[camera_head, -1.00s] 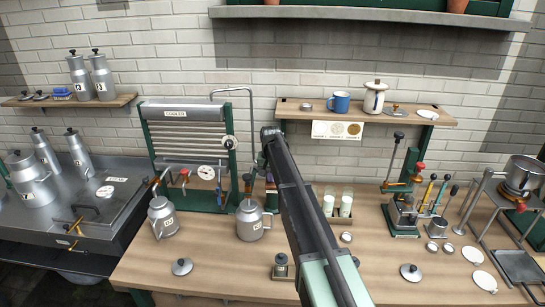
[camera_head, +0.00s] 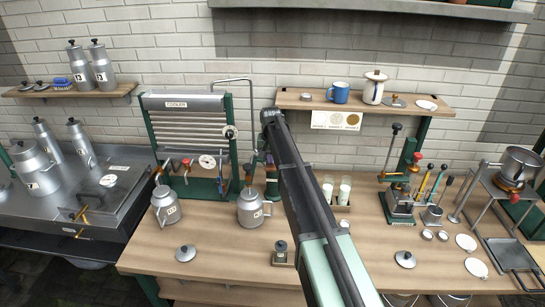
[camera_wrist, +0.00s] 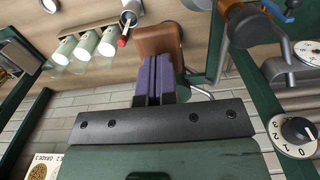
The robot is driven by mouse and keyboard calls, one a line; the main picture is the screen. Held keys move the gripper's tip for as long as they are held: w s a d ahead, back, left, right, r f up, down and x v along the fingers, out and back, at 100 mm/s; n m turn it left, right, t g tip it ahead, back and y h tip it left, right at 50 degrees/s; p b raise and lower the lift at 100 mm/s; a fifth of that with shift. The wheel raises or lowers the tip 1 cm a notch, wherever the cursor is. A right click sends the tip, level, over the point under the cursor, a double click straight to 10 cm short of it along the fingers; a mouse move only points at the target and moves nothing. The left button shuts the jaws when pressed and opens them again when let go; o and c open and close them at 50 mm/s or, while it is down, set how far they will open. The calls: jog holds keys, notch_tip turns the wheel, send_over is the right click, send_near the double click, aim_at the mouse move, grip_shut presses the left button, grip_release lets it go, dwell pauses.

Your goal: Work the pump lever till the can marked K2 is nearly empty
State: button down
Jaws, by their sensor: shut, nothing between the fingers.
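Two grey metal cans stand on the wooden bench under the cooler: a left can (camera_head: 165,205) and a right can (camera_head: 251,208). Their small labels are too blurred for me to tell which reads K2. My gripper (camera_wrist: 156,62) shows purple fingers, shut and empty. In the wrist view a brown block-like part (camera_wrist: 157,40) lies just beyond the fingertips; I cannot tell whether they touch. A green stand (camera_head: 272,184) behind my arm may be the pump. Its lever is not clearly visible, being largely hidden by my arm.
The cooler (camera_head: 186,103) stands left of my gripper, with a numbered dial (camera_wrist: 297,130) close by in the wrist view. Milk glasses (camera_head: 345,190) stand right of my arm. A lever press (camera_head: 400,195) is farther right. Loose lids lie along the bench front.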

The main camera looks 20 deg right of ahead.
notch_tip(320, 180, down, 9)
jog(key=b, duration=0.8)
notch_tip(320, 180, up, 11)
jog(key=p, duration=1)
jog(key=shift+f+p, duration=0.1)
jog(key=shift+p, duration=0.25)
jog(key=shift+f, duration=0.3)
jog(key=shift+b, duration=0.3)
notch_tip(320, 180, down, 11)
jog(key=b, duration=1.1)
notch_tip(320, 180, up, 11)
jog(key=p, duration=1.1)
notch_tip(320, 180, up, 5)
jog(key=p, duration=0.5)
jog(key=shift+r, duration=0.15)
